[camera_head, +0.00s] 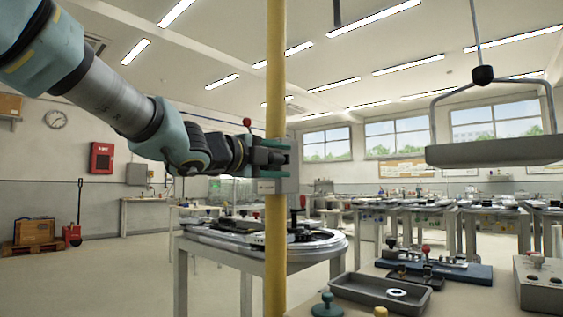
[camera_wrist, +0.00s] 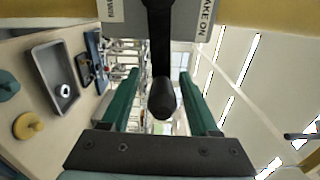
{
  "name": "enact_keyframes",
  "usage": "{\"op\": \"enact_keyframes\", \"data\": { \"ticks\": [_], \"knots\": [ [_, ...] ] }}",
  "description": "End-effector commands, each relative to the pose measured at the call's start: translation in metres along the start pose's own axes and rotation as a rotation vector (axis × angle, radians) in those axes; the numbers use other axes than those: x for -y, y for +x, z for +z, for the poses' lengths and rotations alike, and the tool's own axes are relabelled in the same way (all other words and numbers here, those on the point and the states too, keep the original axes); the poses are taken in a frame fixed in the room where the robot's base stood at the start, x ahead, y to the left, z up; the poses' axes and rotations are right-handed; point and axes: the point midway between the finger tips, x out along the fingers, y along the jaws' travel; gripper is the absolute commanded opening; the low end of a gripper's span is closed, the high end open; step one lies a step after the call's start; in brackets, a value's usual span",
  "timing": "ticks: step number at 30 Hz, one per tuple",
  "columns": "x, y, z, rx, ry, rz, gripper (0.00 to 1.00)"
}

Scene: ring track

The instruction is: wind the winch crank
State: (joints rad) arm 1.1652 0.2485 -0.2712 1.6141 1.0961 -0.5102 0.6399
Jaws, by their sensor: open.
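The winch (camera_head: 285,184) is a grey box on the yellow post (camera_head: 276,60). In the wrist view its grey plate carries a label (camera_wrist: 206,18) partly reading "AKE ON". The crank's black handle (camera_wrist: 162,100) points toward the wrist camera, between the two green fingers of my gripper (camera_wrist: 160,76). The fingers stand apart, with a visible gap on each side of the handle. In the head view my gripper (camera_head: 274,158) reaches the winch from the left and hides most of the crank. A red-knobbed lever (camera_head: 247,122) stands up beside the winch.
A grey tray (camera_head: 495,151) hangs from a cable at the upper right. A bench at the lower right holds a dark grey bin (camera_head: 380,295) with a white ring (camera_head: 397,292), a blue fixture and a control box (camera_head: 541,285). A round-topped table stands behind the post.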

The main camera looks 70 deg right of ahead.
Motion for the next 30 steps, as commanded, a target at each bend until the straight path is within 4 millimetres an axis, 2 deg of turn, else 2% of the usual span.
{"op": "enact_keyframes", "data": {
  "ticks": [12,16,21,30],
  "knots": [
    [0.0,-0.075,0.001,0.004,0.002,0.001,0.61],
    [0.0,-0.093,0.001,0.003,0.001,0.001,0.61],
    [-0.001,-0.104,0.001,0.002,0.0,0.002,0.61],
    [-0.001,-0.105,0.0,0.001,-0.001,0.001,0.61]
  ]
}}
